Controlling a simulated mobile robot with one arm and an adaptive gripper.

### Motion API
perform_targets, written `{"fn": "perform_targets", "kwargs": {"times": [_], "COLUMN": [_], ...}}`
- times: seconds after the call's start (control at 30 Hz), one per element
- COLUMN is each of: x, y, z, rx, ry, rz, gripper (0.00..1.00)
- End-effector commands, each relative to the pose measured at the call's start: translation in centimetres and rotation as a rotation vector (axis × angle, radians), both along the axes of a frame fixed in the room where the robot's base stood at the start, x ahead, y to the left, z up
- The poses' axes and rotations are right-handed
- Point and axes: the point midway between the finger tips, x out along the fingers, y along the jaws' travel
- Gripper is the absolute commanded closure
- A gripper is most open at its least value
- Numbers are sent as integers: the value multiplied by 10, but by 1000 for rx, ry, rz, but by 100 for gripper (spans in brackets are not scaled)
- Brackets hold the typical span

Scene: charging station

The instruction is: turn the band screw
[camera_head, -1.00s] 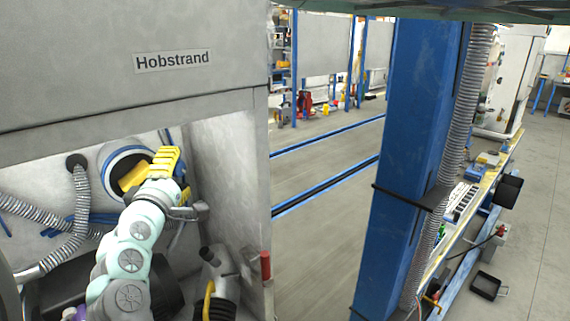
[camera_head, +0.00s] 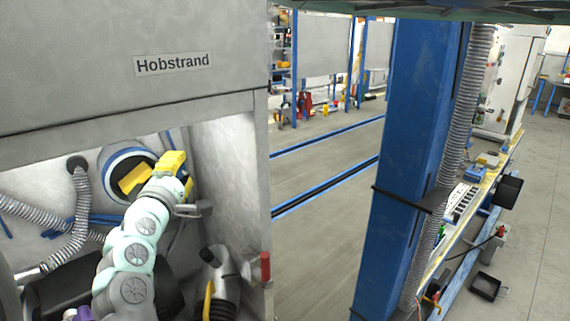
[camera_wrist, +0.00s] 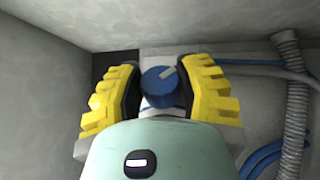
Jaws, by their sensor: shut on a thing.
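A blue round knob with a pale pointer mark, which I take to be the band screw (camera_wrist: 162,88), shows in the wrist view. My gripper (camera_wrist: 160,84) has its two yellow ridged fingers on either side of the knob and is shut on it. In the head view my gripper (camera_head: 153,170) is in front of the round port with a blue ring (camera_head: 122,158) in the grey cabinet's recess. The knob is hidden there behind the fingers and wrist.
The cabinet recess has a side wall (camera_head: 225,180) close to the right of my arm. A ribbed grey hose (camera_head: 82,205) and blue pipes lie at the left. A black nozzle with a yellow handle (camera_head: 214,285) stands below right, near a red-gripped lever (camera_head: 265,267).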

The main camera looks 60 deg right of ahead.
Motion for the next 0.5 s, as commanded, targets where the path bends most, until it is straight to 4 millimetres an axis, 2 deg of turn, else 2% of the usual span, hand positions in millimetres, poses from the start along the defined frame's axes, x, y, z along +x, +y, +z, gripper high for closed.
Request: {"fn": "perform_targets", "kwargs": {"times": [0.03, 0.23, 0.5], "x": [0, 0, 1], "y": [0, 0, 1], "z": [0, 0, 4], "rx": [-1, -1, 22], "ry": [-1, 0, 8], "rz": [0, 1, 3], "gripper": [78, 99, 100]}}
